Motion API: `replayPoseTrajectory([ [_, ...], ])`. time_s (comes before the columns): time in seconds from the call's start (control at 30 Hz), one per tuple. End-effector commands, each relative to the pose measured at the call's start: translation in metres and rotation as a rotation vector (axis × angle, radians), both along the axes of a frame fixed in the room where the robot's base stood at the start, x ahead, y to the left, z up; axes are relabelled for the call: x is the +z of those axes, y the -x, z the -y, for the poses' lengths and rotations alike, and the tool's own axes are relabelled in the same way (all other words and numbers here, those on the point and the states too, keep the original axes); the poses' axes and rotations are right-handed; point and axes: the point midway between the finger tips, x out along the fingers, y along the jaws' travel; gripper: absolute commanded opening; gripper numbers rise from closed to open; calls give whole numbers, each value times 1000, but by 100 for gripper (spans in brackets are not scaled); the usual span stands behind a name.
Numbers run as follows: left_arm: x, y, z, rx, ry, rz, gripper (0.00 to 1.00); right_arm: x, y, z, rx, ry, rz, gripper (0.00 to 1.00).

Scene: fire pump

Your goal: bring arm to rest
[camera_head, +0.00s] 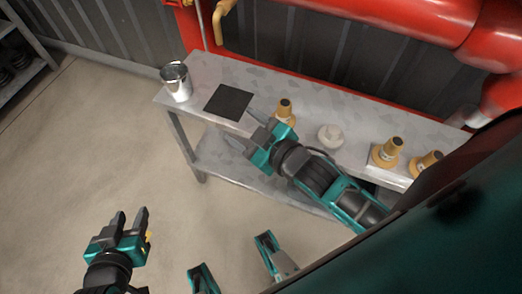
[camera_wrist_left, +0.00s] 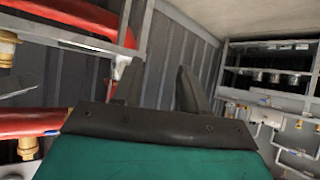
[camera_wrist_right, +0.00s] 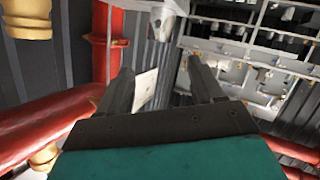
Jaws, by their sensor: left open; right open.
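My left gripper (camera_head: 129,214) is at the lower left in the head view, over bare floor and well apart from the table. Its fingers are apart with nothing between them; they also show in the left wrist view (camera_wrist_left: 158,80). My right arm reaches in from the right across the grey table (camera_head: 205,67). My right gripper (camera_head: 240,126) is at the table's front edge, just below the black square mat (camera_head: 228,102). Its fingers are spread and empty, as the right wrist view (camera_wrist_right: 160,78) also shows. Whether it touches the table I cannot tell.
A metal bucket (camera_head: 176,82) stands at the table's left end. A yellow fitting (camera_head: 285,109) stands close behind my right gripper. A white round part (camera_head: 331,136) and two more yellow fittings (camera_head: 388,152) (camera_head: 426,162) are further right. Red pipes (camera_head: 430,22) run behind.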

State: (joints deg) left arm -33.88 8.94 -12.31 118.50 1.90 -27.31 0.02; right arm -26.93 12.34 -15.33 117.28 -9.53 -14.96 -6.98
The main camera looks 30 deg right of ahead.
Motion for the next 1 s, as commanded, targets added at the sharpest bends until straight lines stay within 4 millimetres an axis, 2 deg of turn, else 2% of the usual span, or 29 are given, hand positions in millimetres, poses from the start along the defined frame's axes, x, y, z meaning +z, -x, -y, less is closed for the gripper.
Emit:
replayPoseTrajectory([
  [0.03, 0, 0, 0, 0, 0, -1, 43, -21, 17, 4, -54, -87, -122, 66],
  [0.1, 0, 0, 0, 0, 0, -1, 43, -41, 35, 7, -111, -180, -255, 66],
  [0.2, 0, 1, 0, 0, -1, -2, 43, -57, 51, 8, -156, -253, -358, 66],
  [0.33, -1, 1, 0, 0, 0, -3, 43, -61, 56, 7, -169, -275, -391, 66],
  [0.57, 3, 1, 0, 1, 1, -2, 43, -58, 56, 8, -167, -270, -388, 66],
  [0.73, 34, 1, -2, 9, -1, 5, 43, -33, 59, 15, -180, -258, -385, 66],
  [0.83, 40, 10, -14, 33, -20, -13, 43, -18, 63, 22, -195, -247, -386, 66],
  [1.0, 57, 14, -23, 44, -40, -9, 43, -2, 68, 31, -212, -230, -380, 66],
])
